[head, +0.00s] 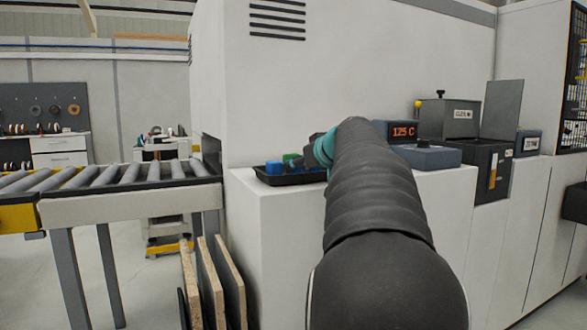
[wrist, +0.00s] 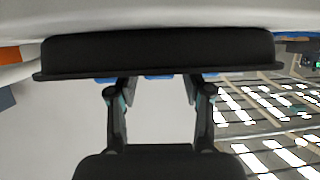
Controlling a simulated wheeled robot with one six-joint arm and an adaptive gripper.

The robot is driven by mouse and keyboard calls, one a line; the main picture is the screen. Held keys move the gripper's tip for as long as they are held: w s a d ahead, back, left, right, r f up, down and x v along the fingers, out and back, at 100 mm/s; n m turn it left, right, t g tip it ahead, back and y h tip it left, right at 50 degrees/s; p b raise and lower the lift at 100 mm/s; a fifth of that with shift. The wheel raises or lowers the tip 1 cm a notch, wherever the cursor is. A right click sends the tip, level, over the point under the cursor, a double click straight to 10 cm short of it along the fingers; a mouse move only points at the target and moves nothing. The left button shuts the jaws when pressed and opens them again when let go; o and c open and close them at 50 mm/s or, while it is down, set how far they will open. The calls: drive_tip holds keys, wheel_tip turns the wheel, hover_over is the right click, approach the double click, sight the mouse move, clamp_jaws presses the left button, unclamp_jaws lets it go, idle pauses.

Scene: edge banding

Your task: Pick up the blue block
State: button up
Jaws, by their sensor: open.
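The blue block (head: 275,167) sits in a black tray (head: 292,179) on the white machine ledge in the head view. A green block (head: 290,157) is beside it. In the wrist view, which appears upside down, the tray (wrist: 155,52) spans the frame, and small blue patches (wrist: 158,77) show at its rim, partly hidden. My gripper (wrist: 157,88) is open, its two fingers apart with nothing between them, their tips close to the tray rim. In the head view my arm hides most of the gripper, which is at the tray's right side.
A display reading 125 C (head: 403,132) and grey boxes (head: 447,118) stand right of my arm on the ledge. A roller conveyor (head: 120,176) runs at left. Several boards (head: 205,285) lean below the ledge. The machine's white wall (head: 340,60) rises behind the tray.

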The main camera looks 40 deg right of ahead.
drive_tip(key=x, duration=0.4)
drive_tip(key=shift+w+f+p, duration=0.1)
drive_tip(key=shift+p, duration=0.3)
drive_tip(key=c, duration=0.9)
